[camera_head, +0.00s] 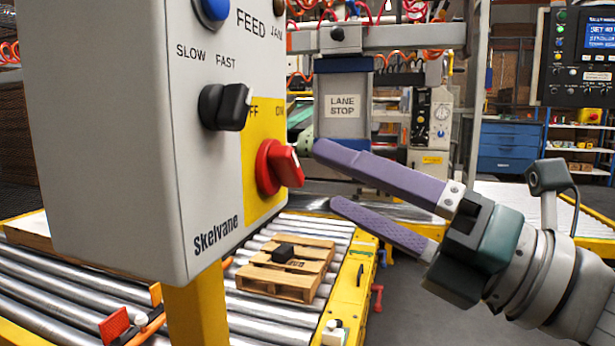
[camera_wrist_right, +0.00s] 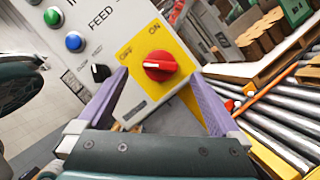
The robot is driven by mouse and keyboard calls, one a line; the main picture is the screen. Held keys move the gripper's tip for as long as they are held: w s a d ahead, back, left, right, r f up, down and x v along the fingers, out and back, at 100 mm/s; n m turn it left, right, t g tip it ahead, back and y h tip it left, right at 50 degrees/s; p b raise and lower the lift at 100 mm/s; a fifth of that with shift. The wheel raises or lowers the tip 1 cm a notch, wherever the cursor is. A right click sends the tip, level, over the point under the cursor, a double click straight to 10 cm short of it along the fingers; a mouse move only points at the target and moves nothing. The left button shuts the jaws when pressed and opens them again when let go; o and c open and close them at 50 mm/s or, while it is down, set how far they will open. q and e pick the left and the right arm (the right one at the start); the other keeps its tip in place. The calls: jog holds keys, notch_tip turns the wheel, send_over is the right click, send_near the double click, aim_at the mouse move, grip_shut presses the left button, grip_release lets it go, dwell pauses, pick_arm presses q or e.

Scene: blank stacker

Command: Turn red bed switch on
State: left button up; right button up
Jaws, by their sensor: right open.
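The red bed switch (camera_head: 278,167) is a rotary knob on a yellow plate (camera_head: 262,120) on the grey Skelvane control box (camera_head: 120,130). In the right wrist view the red switch (camera_wrist_right: 160,66) lies ahead, between the fingers, with OFF and ON printed on the plate above it. My right gripper (camera_head: 322,175) is open and empty, with its purple fingers to the right of the switch. In the head view the upper fingertip is close to the knob; I cannot tell whether they touch. My left gripper is not in view.
A black SLOW/FAST knob (camera_head: 226,106) and a blue button (camera_head: 213,10) sit above the switch on the box. Below is a roller conveyor (camera_head: 325,230) with a wooden pallet (camera_head: 285,280). A LANE STOP box (camera_head: 342,105) stands behind my right fingers.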

aim_at(299, 169)
jog(key=shift+x, duration=2.4)
jog(key=shift+c, duration=0.4)
jog(key=c, duration=1.3)
jog(key=shift+r+m+p, duration=0.2)
jog(key=shift+m+p, duration=0.3)
jog(key=shift+p, duration=0.15)
jog(key=m+h+p, duration=0.1)
jog(key=m+p, duration=0.3)
jog(key=p, duration=0.1)
jog(key=m+g+h+p, duration=0.1)
jog(key=m+h+p, duration=0.1)
jog(key=m+p, duration=0.2)
jog(key=m+h+p, duration=0.1)
jog(key=m+p, duration=0.3)
jog(key=p, duration=0.4)
jog(key=shift+r+m+h, duration=0.3)
jog(key=shift+m+h, duration=0.1)
jog(key=shift+f+m+g+p, duration=0.1)
jog(key=shift+m+g+p, duration=0.6)
jog(key=shift+m+p, duration=0.3)
jog(key=shift+f+m+g+h+p, duration=0.1)
jog(key=shift+m+g+h+p, duration=0.2)
jog(key=shift+m+g+p, duration=0.35)
